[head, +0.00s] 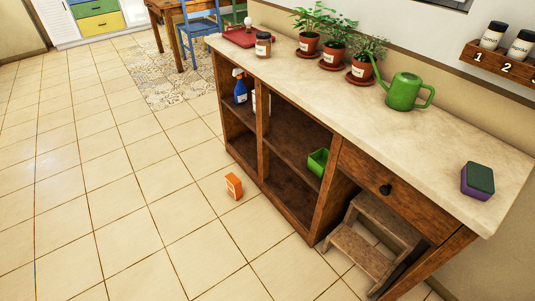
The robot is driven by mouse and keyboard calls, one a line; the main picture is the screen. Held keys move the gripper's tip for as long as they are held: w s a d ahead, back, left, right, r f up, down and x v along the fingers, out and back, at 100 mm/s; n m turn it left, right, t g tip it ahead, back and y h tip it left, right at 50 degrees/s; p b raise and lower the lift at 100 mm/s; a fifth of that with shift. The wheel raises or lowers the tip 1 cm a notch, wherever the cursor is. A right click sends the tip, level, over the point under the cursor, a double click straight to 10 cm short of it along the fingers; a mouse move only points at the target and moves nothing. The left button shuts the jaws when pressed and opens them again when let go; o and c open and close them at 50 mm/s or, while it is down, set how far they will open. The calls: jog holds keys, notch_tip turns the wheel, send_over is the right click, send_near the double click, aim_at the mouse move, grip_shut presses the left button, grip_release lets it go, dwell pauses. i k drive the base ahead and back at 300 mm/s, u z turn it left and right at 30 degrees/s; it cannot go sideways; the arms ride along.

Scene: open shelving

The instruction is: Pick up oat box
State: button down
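A small orange box (234,186) stands on the tiled floor in the head view, just in front of the open shelving unit. It has a pale marking on its front; the print is too small to read, so I cannot confirm that it is the oat box. Nothing touches it. My gripper is not in view.
The wooden shelving unit (325,214) has a pale countertop holding potted plants, a green watering can (404,92), a jar (263,45) and a sponge (478,180). A green bin (318,162) and blue spray bottle (239,87) sit on shelves. A step stool (361,250) stands below. Floor at left is clear.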

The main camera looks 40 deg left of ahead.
aim_at(233, 185)
jog(key=u, duration=2.55)
jog(key=i, duration=1.85)
jog(key=z, duration=2.35)
